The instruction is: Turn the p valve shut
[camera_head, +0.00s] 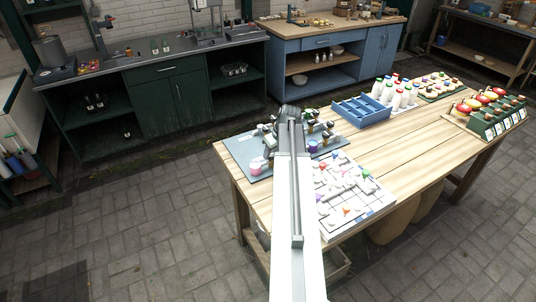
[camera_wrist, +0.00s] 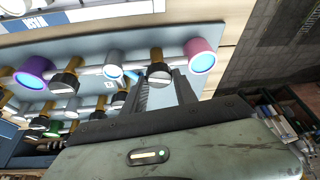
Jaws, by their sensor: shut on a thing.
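A grey valve board (camera_head: 243,152) lies on the wooden table, with pipes and several dark round knobs. In the wrist view, my gripper (camera_wrist: 163,85) has its two fingers on either side of a black valve knob (camera_wrist: 158,74) with a pale line across its face. This knob is on the pipe between a grey cylinder (camera_wrist: 113,60) and a pink cylinder (camera_wrist: 201,54). A purple cylinder (camera_wrist: 35,69) is farther left. I cannot read a letter that marks the held knob. In the head view my arm hides the gripper and the held knob.
Another dark knob (camera_wrist: 66,82) is on the same pipe to the left, with more knobs below it. A white board with small pieces (camera_head: 350,188) lies beside the valve board. A blue divided tray (camera_head: 361,111) and white bottles (camera_head: 396,97) stand farther back.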

